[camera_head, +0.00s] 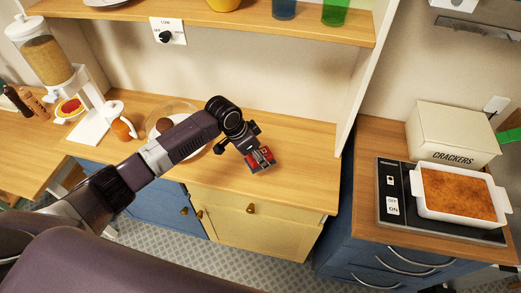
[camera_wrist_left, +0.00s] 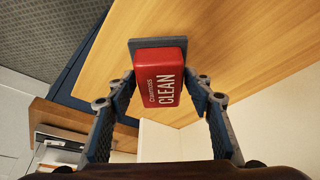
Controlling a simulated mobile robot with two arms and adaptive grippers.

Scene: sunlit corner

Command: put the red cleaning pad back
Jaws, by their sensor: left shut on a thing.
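The red cleaning pad (camera_head: 263,164) shows at the end of my left arm in the head view, over the wooden counter (camera_head: 301,178). In the left wrist view the pad (camera_wrist_left: 160,82) is a red block with white "CLEAN" lettering and a grey-blue plate at its far end. My left gripper (camera_head: 259,158) is shut on it, with a finger on each side in the left wrist view (camera_wrist_left: 165,100). I cannot tell whether the pad touches the counter. My right gripper is not in view.
A plate with a clear cover (camera_head: 172,108) stands behind my left arm. A food dispenser (camera_head: 46,62) stands at left, a shelf (camera_head: 270,27) runs above. At right are a cracker box (camera_head: 452,133) and a baking dish (camera_head: 458,215). The counter's right part is clear.

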